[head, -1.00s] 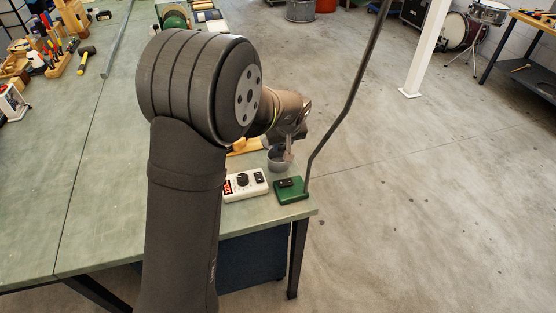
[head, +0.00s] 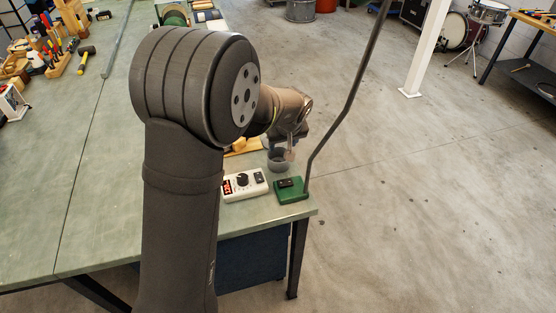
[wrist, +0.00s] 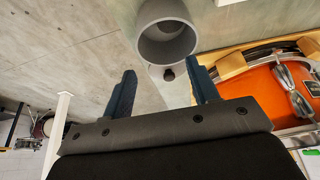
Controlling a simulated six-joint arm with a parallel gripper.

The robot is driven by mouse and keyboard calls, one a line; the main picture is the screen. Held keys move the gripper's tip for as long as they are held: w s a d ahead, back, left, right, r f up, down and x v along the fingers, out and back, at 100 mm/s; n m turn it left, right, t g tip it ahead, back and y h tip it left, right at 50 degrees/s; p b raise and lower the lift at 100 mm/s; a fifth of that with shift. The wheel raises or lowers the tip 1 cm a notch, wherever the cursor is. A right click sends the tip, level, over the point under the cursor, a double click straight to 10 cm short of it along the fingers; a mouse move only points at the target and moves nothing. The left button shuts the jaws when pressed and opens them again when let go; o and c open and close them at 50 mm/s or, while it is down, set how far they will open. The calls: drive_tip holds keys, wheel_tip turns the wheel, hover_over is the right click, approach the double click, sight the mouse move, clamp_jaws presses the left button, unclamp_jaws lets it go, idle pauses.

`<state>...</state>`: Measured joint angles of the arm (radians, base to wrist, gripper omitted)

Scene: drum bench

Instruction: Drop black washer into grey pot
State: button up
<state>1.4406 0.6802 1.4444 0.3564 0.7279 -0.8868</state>
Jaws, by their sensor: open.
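The grey pot (wrist: 167,38) is near the top middle of the wrist view, its round mouth facing the camera and no washer clear inside. In the head view the pot (head: 278,163) stands near the bench's right edge. A small dark round thing (wrist: 168,74) shows at the pot's near side, between my fingers in the picture. I cannot tell whether it is the black washer or part of the pot. My gripper (wrist: 163,88) is open, with two dark blue fingers wide apart and nothing held. In the head view my gripper (head: 291,152) is over or beside the pot, partly hidden.
An orange drum (wrist: 268,95) lies in a wooden frame right of my gripper in the wrist view. Open floor lies beyond the bench edge.

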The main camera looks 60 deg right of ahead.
drive_tip(key=v, duration=1.5)
drive_tip(key=shift+r, duration=0.4)
drive_tip(key=x, duration=1.7)
drive_tip(key=shift+a+f, duration=0.1)
drive_tip(key=shift+a, duration=0.05)
drive_tip(key=shift+r, duration=0.55)
